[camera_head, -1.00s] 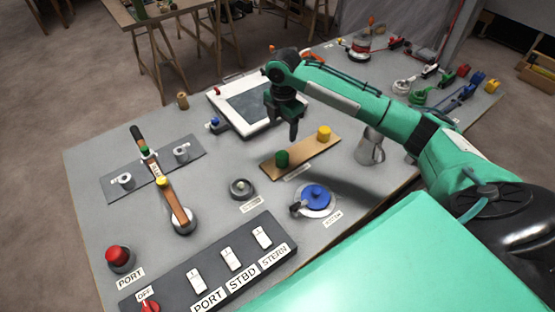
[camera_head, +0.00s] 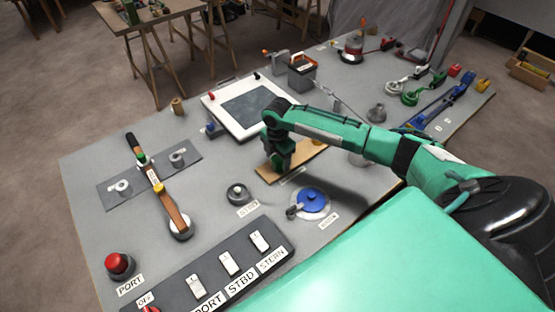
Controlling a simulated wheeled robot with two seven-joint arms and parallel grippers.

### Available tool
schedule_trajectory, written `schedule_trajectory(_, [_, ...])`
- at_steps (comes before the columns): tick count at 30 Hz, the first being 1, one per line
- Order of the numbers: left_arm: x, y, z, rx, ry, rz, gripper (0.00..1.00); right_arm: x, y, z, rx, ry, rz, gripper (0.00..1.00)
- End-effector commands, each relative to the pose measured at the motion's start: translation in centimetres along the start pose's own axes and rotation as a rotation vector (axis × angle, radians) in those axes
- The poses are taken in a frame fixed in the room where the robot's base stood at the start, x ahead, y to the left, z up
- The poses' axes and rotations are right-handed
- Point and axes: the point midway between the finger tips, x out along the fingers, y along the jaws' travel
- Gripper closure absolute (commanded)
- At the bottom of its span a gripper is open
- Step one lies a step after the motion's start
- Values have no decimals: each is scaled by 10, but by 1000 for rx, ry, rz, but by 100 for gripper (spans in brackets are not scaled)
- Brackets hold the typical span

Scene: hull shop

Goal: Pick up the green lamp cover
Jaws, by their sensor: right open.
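The small wooden board (camera_head: 306,159) lies on the grey bench. My right gripper (camera_head: 279,167) is open and points down over the left end of this board. The green lamp cover that stood at that end is hidden by the gripper or blends with its green parts, so I cannot tell whether the fingers are around it or touch it. My left gripper is out of view.
A framed panel (camera_head: 245,107) lies behind the gripper. A blue round valve (camera_head: 312,201) and a small grey knob (camera_head: 237,194) are in front of it. A switch strip (camera_head: 211,277) and a red button (camera_head: 118,264) are at the near left. A dark box (camera_head: 302,75) stands farther back.

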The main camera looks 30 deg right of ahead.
Motion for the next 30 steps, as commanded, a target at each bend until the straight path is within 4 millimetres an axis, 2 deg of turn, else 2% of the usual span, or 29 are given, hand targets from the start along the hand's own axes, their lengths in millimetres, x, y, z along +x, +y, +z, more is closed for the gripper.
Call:
schedule_trajectory(4, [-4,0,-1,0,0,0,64,14,-1,0,0,0,0,35])
schedule_trajectory(11, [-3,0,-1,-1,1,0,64,16,0,0,-1,-1,1,35])
schedule_trajectory(14, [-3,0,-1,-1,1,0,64,16,0,0,0,-1,1,50])
schedule_trajectory(18, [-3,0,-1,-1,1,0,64,16,0,0,0,-1,1,78])
schedule_trajectory(19, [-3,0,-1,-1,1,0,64,16,0,0,0,-1,1,81])
schedule_trajectory(30, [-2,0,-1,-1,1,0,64,11,0,0,0,-1,2,81])
